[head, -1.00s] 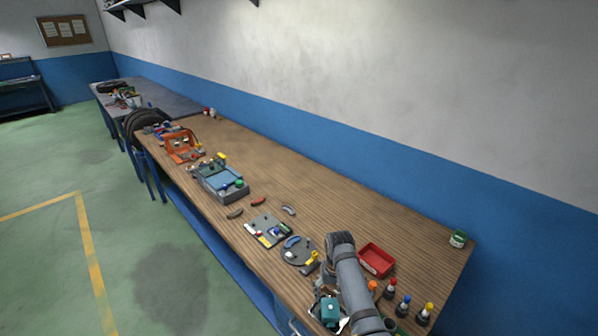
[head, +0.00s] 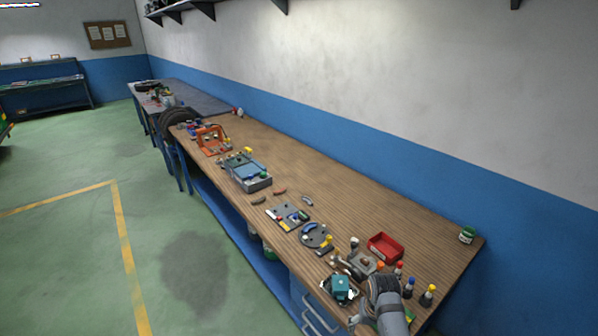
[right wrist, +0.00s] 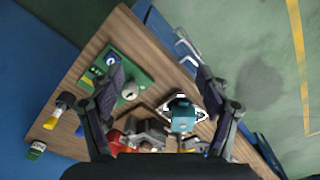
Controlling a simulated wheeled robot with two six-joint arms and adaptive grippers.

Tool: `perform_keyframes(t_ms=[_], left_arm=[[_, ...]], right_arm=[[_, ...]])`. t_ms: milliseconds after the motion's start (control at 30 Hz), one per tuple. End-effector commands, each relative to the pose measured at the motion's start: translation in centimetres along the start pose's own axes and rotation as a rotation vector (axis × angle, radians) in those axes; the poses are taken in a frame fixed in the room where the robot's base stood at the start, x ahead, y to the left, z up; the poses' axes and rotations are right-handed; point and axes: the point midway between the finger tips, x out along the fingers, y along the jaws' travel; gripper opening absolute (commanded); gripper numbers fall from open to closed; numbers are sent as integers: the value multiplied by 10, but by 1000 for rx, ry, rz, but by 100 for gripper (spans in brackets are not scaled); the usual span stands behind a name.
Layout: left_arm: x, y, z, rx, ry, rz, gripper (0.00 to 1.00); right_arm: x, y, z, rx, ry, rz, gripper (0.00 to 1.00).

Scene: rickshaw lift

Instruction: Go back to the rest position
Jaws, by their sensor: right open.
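My right gripper (right wrist: 160,92) is open and empty in the right wrist view, its two fingers spread wide above the near end of the wooden workbench (head: 400,225). In the head view my right arm comes in at the bottom right, and its fingers cannot be made out there. A teal block on a white and black base (head: 341,288) lies on the bench left of the arm. It also shows near the right finger in the wrist view (right wrist: 182,118). A green board (right wrist: 125,78) lies beside the left finger. My left gripper is not in view.
A red tray (head: 385,247), a grey metal fixture (head: 360,264) and several coloured-cap bottles (head: 428,295) stand close to the right arm. The bench middle along the wall is clear. Green floor lies open to the left.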

Motion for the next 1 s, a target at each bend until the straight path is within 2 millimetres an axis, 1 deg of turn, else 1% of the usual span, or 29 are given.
perform_keyframes(t_ms=[33, 133, 167, 333, 433, 567, 767, 867, 900, 1000], left_arm=[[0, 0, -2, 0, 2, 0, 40], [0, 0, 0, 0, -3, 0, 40], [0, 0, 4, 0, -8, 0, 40], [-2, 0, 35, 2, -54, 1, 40], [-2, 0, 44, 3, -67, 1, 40], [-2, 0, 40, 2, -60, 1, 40], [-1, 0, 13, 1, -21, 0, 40], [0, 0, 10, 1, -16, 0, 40], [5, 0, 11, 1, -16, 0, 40], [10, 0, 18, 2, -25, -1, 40]], right_arm=[[0, 8, 12, 0, 11, 7, 77], [-4, 22, 34, -5, 41, 17, 77], [-6, 27, 41, -8, 51, 21, 77], [-23, 45, 79, -36, 106, 39, 77], [-37, 53, 101, -59, 136, 48, 77], [-57, 58, 125, -93, 173, 55, 77], [-88, 61, 154, -143, 217, 56, 77], [-104, 60, 167, -169, 237, 54, 77], [-87, 61, 164, -166, 230, 54, 77], [-58, 62, 161, -162, 220, 55, 77]])
